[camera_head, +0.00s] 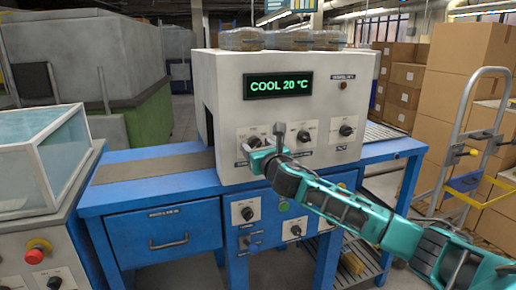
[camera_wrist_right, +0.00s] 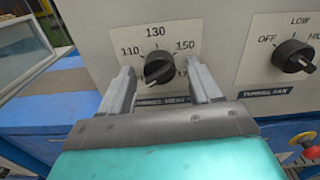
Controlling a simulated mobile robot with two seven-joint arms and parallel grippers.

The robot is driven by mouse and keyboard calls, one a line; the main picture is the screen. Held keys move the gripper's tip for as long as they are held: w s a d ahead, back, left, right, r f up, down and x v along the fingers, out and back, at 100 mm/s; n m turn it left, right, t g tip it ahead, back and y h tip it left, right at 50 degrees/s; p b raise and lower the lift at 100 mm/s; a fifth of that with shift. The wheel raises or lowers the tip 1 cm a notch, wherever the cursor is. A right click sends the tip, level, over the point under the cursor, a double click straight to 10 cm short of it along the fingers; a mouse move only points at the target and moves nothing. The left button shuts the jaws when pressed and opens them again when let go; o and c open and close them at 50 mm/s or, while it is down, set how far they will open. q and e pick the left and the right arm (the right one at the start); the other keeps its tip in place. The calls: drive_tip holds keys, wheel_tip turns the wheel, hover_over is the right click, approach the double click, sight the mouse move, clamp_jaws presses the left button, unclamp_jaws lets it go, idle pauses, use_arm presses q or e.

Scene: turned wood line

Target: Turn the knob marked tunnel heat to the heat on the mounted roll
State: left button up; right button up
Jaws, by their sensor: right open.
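The black tunnel heat knob (camera_wrist_right: 158,68) sits on a white dial plate with 110, 130 and 150 legible and another mark partly hidden at lower right. Its pale mark seems to face lower left. My right gripper (camera_wrist_right: 161,71) is open, one finger on each side of the knob; I cannot tell whether they touch it. In the head view my right gripper (camera_head: 262,141) is at the left dial on the white tunnel housing (camera_head: 225,90). The green display (camera_head: 278,86) reads COOL 20 °C. I cannot make out a mounted roll. My left gripper is not in view.
The tunnel fan knob (camera_wrist_right: 294,56) is to the right, with OFF and LOW legible. More knobs (camera_head: 303,136) sit on the housing and the blue bench front. A red stop button (camera_head: 37,250) is at left. A hand truck (camera_head: 470,150) and boxes stand at right.

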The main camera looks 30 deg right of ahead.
drive_tip(key=c, duration=1)
drive_tip(key=shift+c, duration=0.2)
